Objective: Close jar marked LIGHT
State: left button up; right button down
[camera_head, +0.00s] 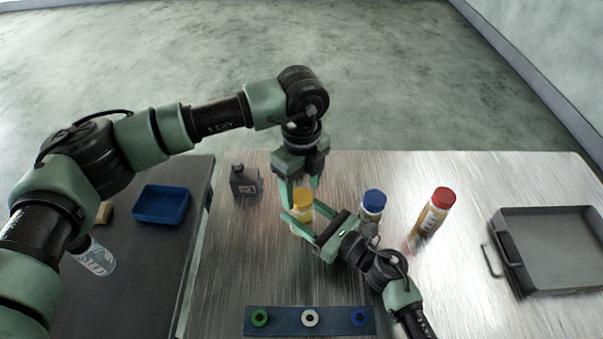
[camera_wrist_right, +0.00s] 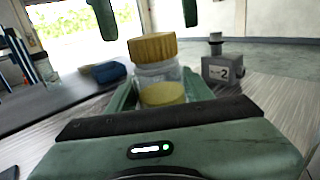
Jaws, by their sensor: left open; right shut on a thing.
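A clear jar (camera_wrist_right: 155,72) with a yellow ribbed cap (camera_wrist_right: 152,46) stands on the metal table; the cap also shows in the head view (camera_head: 303,196). The cap sits on top of the jar; I cannot tell how tightly. Something yellow shows low in the jar. My right gripper (camera_head: 301,207) is shut on this jar, one finger on each side. My left gripper (camera_head: 303,186) is open, pointing down, just above the cap; its fingers also show at the top of the right wrist view (camera_wrist_right: 148,18). No LIGHT marking is readable on this jar.
A blue-capped jar (camera_head: 373,202) and a red-capped jar (camera_head: 431,217) stand to the right. A holder strip (camera_head: 285,321) with colored rings lies in front.

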pick_arm(q)
jog(key=shift+f, duration=1.1)
